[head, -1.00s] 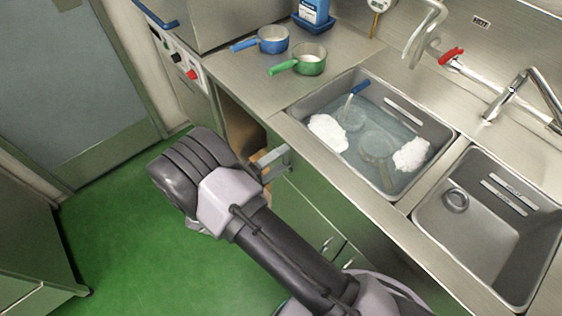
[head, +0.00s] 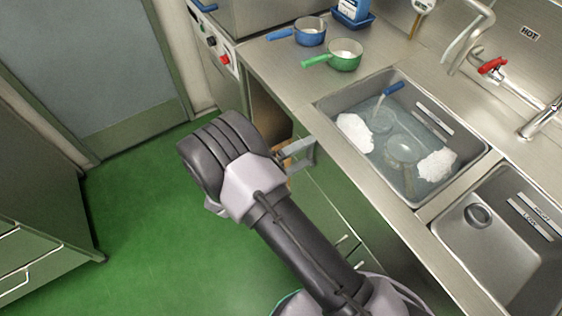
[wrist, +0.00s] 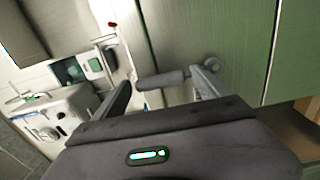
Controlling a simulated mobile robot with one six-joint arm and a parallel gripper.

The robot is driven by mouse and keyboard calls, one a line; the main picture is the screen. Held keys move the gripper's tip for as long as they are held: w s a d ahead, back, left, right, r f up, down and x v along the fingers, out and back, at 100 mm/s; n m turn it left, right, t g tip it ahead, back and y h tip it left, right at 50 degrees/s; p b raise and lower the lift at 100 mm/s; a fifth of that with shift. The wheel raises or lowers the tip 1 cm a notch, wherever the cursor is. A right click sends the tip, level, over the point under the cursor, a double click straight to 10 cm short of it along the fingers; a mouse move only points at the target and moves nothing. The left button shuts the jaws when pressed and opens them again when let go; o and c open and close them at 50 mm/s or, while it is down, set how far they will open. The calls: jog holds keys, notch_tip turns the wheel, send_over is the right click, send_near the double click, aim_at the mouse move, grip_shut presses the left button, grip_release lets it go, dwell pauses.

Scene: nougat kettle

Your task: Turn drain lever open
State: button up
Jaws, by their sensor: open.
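My gripper (head: 298,154) is open at the green cabinet front below the sinks, in the head view. In the wrist view my gripper (wrist: 160,92) has its two fingers apart, with a grey bar (wrist: 162,79) across the gap near their tips. A round grey mount (wrist: 212,64) on the green panel lies beside the right finger. The bar may be the drain lever; I cannot tell for sure, nor whether the fingers touch it. The filled sink (head: 340,108) holds cloudy water, white lumps and a blue-handled utensil (head: 392,88).
An empty sink (head: 465,238) is at the right. A blue pan (head: 310,33) and a green pan (head: 345,55) stand on the steel counter (head: 275,70). A red-handled tap (head: 493,66) is behind. Green floor (head: 150,220) is clear on the left.

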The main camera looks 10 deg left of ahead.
jog(key=p+v, duration=0.3)
jog(key=v, duration=1.4)
jog(key=shift+s, duration=0.2)
jog(key=shift+a, duration=0.15)
jog(key=w+d+r+m+g+y, duration=0.1)
jog(key=w+d+r+m+g, duration=0.15)
jog(key=d+r+g, duration=0.45)
jog(key=w+d+r+m+g+y, duration=0.1)
jog(key=w+d+r+m+g, duration=0.2)
jog(key=d+r, duration=0.5)
jog(key=s+d+r+m+t+y, duration=0.3)
jog(key=s+d+r+m+y, duration=0.4)
jog(key=s+d+r+y, duration=0.4)
jog(key=shift+s+d+r+m+y, duration=0.25)
jog(key=shift+s+r+m+y, duration=0.1)
jog(key=shift+s+r+y, duration=0.5)
